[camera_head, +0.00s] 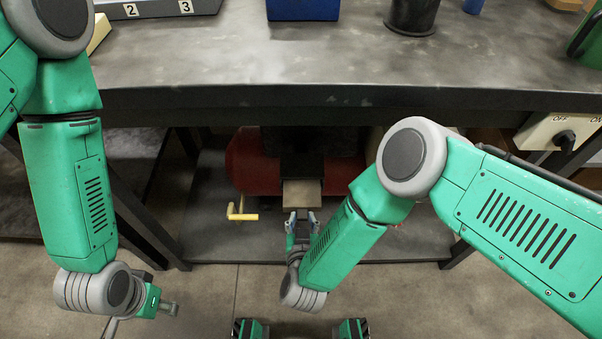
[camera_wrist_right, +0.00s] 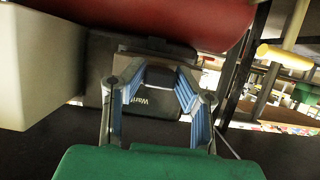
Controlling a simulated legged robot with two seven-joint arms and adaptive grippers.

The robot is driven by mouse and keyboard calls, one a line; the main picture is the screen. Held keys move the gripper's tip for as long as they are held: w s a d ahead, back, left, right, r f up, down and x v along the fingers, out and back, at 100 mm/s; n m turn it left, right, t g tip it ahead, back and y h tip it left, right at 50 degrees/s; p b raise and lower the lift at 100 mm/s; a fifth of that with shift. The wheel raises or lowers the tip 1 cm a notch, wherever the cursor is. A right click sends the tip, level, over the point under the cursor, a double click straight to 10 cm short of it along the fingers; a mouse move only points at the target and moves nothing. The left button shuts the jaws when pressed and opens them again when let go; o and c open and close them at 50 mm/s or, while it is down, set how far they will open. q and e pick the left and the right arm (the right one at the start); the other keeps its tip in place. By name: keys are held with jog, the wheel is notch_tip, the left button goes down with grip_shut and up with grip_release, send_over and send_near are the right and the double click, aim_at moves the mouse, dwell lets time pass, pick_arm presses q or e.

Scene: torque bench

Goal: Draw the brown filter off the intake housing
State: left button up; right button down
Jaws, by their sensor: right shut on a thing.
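The brown filter (camera_head: 302,194) shows in the head view as a small tan block at the front of the dark intake housing (camera_head: 301,166), under the bench. My right gripper (camera_head: 301,216) is at the filter's near end, shut on it. In the right wrist view my right gripper's fingers (camera_wrist_right: 160,88) stand on both sides of a dark piece in front of a grey-brown face with lettering. The filter's seat in the housing is hidden from above. My left gripper (camera_head: 140,320) hangs low at the bottom left, its fingers apart and empty, far from the filter.
A switch box (camera_head: 560,132) is at the right.

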jog(key=shift+s+p, duration=0.85)
jog(key=shift+s, duration=1.85)
